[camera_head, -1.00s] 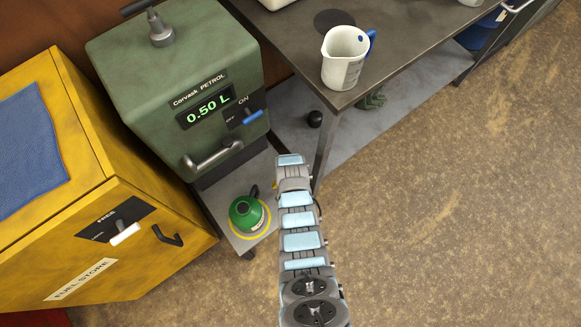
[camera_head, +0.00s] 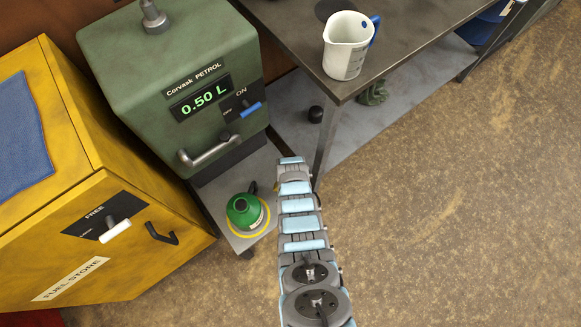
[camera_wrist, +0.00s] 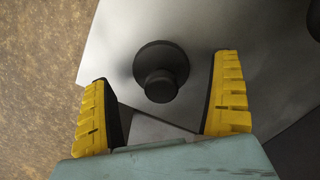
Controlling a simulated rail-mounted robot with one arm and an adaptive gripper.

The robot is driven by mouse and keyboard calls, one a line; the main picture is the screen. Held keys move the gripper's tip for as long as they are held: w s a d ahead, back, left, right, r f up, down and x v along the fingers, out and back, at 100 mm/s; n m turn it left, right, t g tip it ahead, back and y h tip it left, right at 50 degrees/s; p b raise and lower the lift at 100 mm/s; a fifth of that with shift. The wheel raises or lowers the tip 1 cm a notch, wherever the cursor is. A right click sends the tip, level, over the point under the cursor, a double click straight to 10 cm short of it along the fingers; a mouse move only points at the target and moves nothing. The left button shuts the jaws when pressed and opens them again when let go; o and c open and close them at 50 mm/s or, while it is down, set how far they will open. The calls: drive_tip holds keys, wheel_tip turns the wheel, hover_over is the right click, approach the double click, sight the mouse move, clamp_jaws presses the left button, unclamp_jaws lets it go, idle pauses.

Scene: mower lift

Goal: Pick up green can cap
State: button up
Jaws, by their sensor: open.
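A black knobbed cap (camera_head: 315,114), which looks like the green can's cap, stands on the grey lower shelf under the table in the head view. In the wrist view this cap (camera_wrist: 158,86) shows from above, with a round flange and a narrower knob. My gripper (camera_wrist: 163,70) is open, its yellow-padded fingers to the left and right of the cap with gaps on both sides. How far the cap lies beyond the fingertips is unclear. The green can (camera_head: 243,210) stands on a yellow ring with a dark top. My arm hides the gripper in the head view.
The metal table (camera_head: 410,45) overhangs the shelf (camera_head: 370,125), and a white jug (camera_head: 345,55) stands near its corner. A table leg (camera_head: 325,140) is close to the cap. The green petrol dispenser (camera_head: 165,75) and yellow fuel store (camera_head: 75,240) stand left.

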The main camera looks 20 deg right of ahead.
drive_tip(key=shift+w+f+b, duration=0.15)
drive_tip(key=shift+f+b, duration=0.15)
drive_tip(key=shift+f, duration=0.35)
drive_tip(key=c, duration=1.1)
drive_tip(key=shift+c, duration=0.7)
